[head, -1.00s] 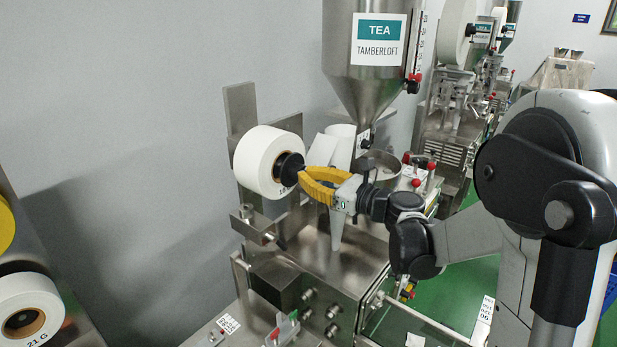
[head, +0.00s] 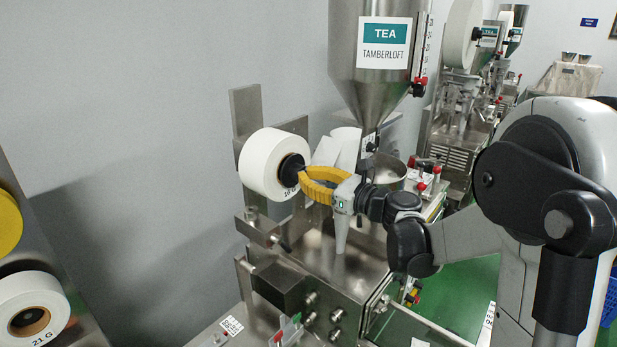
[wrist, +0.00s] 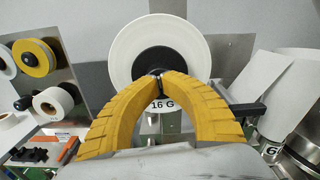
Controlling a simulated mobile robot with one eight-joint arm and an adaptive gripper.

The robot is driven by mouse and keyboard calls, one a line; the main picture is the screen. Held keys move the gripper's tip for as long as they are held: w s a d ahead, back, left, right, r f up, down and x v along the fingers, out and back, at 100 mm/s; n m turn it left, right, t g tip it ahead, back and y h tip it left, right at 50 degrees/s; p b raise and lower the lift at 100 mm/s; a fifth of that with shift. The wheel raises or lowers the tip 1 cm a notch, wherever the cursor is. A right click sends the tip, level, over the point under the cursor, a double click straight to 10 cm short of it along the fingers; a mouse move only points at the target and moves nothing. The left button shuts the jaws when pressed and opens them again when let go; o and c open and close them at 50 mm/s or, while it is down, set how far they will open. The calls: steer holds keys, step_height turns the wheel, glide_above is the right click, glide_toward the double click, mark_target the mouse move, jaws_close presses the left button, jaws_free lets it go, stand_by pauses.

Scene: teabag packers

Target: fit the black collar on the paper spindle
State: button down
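The black collar (head: 291,169) sits at the centre of the white paper roll (head: 262,160), on the roll's near face. It also shows in the wrist view as a dark disc (wrist: 153,61) in front of the white roll (wrist: 130,45). My gripper (head: 303,176) has yellow ribbed fingers that come together at the collar's narrow outer end. In the wrist view the fingertips (wrist: 160,75) are almost together, with a small dark part of the collar between them. The spindle is hidden behind the collar and roll. A "16 G" label shows below the fingertips.
A steel hopper (head: 375,85) stands right of the roll, above the packer's steel bed (head: 325,270). A steel bracket (head: 258,228) is below the roll. A rack at left holds a "21 G" roll (head: 45,300) and a yellow reel (head: 8,222).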

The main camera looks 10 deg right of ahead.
steer(key=shift+w+a, duration=0.15)
steer(key=v, duration=1.4)
steer(key=shift+b, duration=0.3)
steer(key=x, duration=1.3)
steer(key=shift+p, duration=0.35)
